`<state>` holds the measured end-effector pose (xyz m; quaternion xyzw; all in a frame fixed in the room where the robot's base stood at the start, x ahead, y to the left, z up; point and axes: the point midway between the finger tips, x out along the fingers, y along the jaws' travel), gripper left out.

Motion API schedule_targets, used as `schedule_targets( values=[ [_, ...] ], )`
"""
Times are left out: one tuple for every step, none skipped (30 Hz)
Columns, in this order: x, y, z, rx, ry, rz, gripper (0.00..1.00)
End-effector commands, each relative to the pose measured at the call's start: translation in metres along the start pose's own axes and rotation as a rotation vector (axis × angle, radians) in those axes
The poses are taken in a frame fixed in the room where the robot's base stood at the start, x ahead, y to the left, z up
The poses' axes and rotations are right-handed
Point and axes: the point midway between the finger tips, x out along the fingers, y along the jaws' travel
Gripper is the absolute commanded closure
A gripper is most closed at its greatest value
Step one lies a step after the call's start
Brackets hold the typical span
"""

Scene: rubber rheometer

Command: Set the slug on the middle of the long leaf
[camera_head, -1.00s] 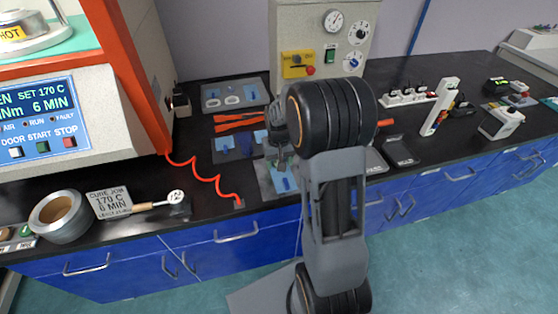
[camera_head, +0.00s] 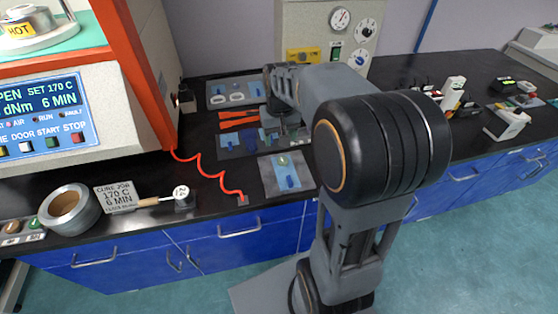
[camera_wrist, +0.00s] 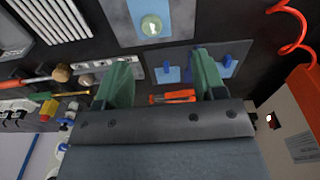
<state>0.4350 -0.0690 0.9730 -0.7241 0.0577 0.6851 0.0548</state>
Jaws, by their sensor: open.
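The slug is a small round pale green piece (camera_wrist: 151,25) in the wrist view. It lies on the light blue long leaf (camera_wrist: 136,7), which sits on a grey plate (camera_wrist: 184,22) and runs out of the top of that view. In the head view the slug (camera_head: 283,160) appears toward the far part of the plate (camera_head: 269,179), with a dark blue tab (camera_head: 289,182) nearer the front. My gripper (camera_wrist: 164,60) is open, with nothing between its green fingers, and apart from the slug. In the head view its fingertips are partly hidden by my arm.
A dark mat (camera_head: 228,153) with light blue leaves lies behind the plate. Orange-handled tools (camera_head: 238,122) lie farther back. A coiled red hose (camera_head: 207,174) lies left of the plate, and a machine (camera_head: 110,135) stands beyond it. Bare counter shows between hose and plate.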

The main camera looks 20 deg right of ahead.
Motion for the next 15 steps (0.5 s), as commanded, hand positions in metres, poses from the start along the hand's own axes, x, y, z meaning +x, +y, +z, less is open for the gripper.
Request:
schedule_targets(
  values=[
    [-0.008,-0.01,0.019,-0.023,0.031,-0.002,0.36],
    [-0.01,-0.015,0.029,-0.036,0.048,-0.003,0.36],
    [-0.012,-0.021,0.043,-0.051,0.069,-0.006,0.36],
    [-0.013,-0.025,0.053,-0.063,0.086,-0.008,0.36],
    [-0.013,-0.029,0.063,-0.074,0.1,-0.01,0.36],
    [-0.013,-0.033,0.076,-0.088,0.121,-0.013,0.36],
    [-0.013,-0.036,0.085,-0.098,0.134,-0.015,0.36],
    [-0.012,-0.038,0.093,-0.107,0.147,-0.017,0.36],
    [-0.011,-0.041,0.103,-0.119,0.164,-0.021,0.36],
    [-0.01,-0.043,0.11,-0.126,0.174,-0.023,0.36],
    [-0.008,-0.044,0.116,-0.132,0.184,-0.025,0.36],
    [-0.006,-0.046,0.123,-0.14,0.195,-0.028,0.36],
    [-0.005,-0.047,0.128,-0.145,0.2,-0.029,0.36],
    [-0.004,-0.048,0.131,-0.148,0.207,-0.031,0.36],
    [-0.003,-0.048,0.135,-0.152,0.213,-0.032,0.36]
  ],
)
